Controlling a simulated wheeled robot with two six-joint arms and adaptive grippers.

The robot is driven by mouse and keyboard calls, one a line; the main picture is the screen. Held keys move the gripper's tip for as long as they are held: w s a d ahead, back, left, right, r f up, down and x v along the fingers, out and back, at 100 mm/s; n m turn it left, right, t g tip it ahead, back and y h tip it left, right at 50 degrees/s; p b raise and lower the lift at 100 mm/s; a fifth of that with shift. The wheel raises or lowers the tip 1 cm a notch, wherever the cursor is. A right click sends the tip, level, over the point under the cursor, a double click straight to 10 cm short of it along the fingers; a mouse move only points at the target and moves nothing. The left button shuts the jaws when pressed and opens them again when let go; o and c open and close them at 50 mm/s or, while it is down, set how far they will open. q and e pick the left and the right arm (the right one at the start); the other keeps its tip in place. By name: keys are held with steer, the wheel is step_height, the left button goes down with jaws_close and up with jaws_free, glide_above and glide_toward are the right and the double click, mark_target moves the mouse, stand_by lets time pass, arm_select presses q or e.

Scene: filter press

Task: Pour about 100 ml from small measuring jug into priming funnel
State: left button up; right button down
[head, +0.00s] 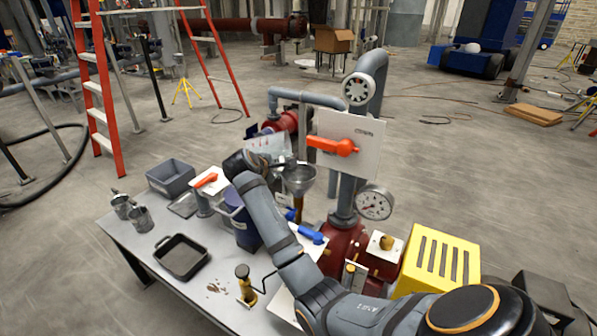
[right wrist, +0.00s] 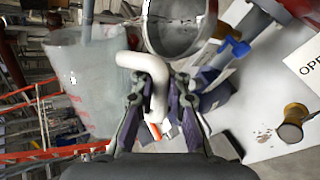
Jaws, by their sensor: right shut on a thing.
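The small measuring jug (right wrist: 88,82) is clear and cloudy-looking, with a white handle (right wrist: 150,72). My right gripper (right wrist: 157,92) is shut on that handle. In the head view the jug (head: 268,147) shows just beyond my right gripper (head: 242,162), raised above the table; its exact tilt and liquid level are unclear. The priming funnel (head: 299,180) is a metal cone on a brass-coloured stem, to the right of the jug and close to it. In the right wrist view the funnel (right wrist: 182,28) opens beside the handle. No stream of liquid is visible. My left gripper is not in view.
A white panel (head: 357,166) with an orange lever stands right of the funnel, near a gauge (head: 374,203). A blue-handled valve (head: 307,232) is below. The table holds a dark blue jug (head: 240,226), a black tray (head: 181,258), a grey bin (head: 169,181) and metal cups (head: 141,218).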

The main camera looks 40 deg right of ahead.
steer(key=shift+s+d+r+p, duration=0.15)
steer(key=shift+p, duration=0.3)
stand_by(0.5)
steer(key=f+b, duration=0.1)
steer(key=a+b, duration=0.1)
steer(key=b, duration=0.1)
steer(key=shift+w+f, duration=0.4)
steer(key=shift+d+r+n+g+h+b, duration=0.1)
steer(key=shift+r+n+g+h+b, duration=0.15)
steer(key=shift+n+g+h+b, duration=0.4)
steer(key=shift+w, duration=0.1)
steer(key=shift+r+n+h+b, duration=0.2)
steer(key=shift+n+h+b, duration=0.15)
steer(key=shift+b, duration=0.15)
steer(key=shift+s+d+r+g+h+p, duration=0.3)
steer(key=shift+s+r+g+p, duration=0.1)
steer(key=shift+r+p, duration=0.15)
steer(key=shift+a+f+n, duration=0.1)
steer(key=shift+f+n, duration=0.1)
steer(key=shift+n, duration=0.1)
steer(key=shift+w, duration=0.1)
